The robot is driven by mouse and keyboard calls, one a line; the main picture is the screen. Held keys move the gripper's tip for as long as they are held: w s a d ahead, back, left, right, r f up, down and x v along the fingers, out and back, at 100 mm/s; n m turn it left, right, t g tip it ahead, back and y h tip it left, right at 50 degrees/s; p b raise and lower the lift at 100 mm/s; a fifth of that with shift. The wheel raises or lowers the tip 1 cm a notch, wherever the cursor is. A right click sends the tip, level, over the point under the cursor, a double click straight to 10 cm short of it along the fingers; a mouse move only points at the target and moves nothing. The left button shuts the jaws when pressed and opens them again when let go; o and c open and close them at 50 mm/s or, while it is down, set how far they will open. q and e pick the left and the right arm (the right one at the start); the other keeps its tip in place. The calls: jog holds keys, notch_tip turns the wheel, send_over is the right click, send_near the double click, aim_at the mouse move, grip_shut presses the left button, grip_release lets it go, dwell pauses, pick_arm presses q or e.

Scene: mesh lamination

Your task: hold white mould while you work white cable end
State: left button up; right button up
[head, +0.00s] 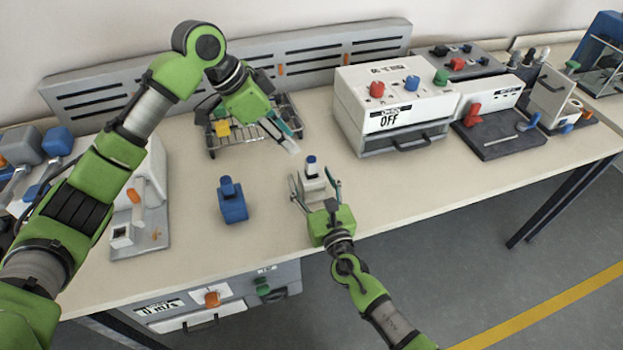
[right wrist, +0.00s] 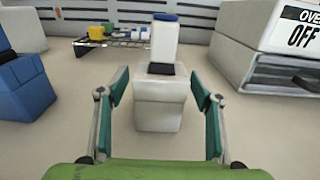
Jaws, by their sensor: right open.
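The white mould (head: 312,186) stands upright near the front middle of the table, with a narrower blue-topped upper part. In the right wrist view the mould (right wrist: 160,108) is centred between the fingers. My right gripper (head: 315,192) is open, one finger on each side of it; gaps show between pads and block in the right wrist view (right wrist: 160,97). My left gripper (head: 283,131) hangs over the right part of the wire rack, pointing down to the right. A pale strip (head: 290,146) shows at its fingertips; whether it is held or is the white cable end is unclear.
A blue block (head: 232,203) stands left of the mould. The wire rack (head: 236,151) holds a yellow piece (head: 222,129) and other small items. A white box marked OFF (head: 390,137) stands at the back right. The table between blue block and mould is clear.

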aim_at(309, 161)
jog(key=shift+w, duration=0.1)
jog(key=c, duration=1.7)
pick_arm(q)
jog(key=o, duration=0.3)
jog(key=shift+y, duration=0.7)
jog(key=x, duration=0.6)
jog(key=d+x, duration=0.1)
jog(key=x, duration=0.5)
jog(key=shift+d+r, duration=0.1)
jog(key=shift+r, duration=0.2)
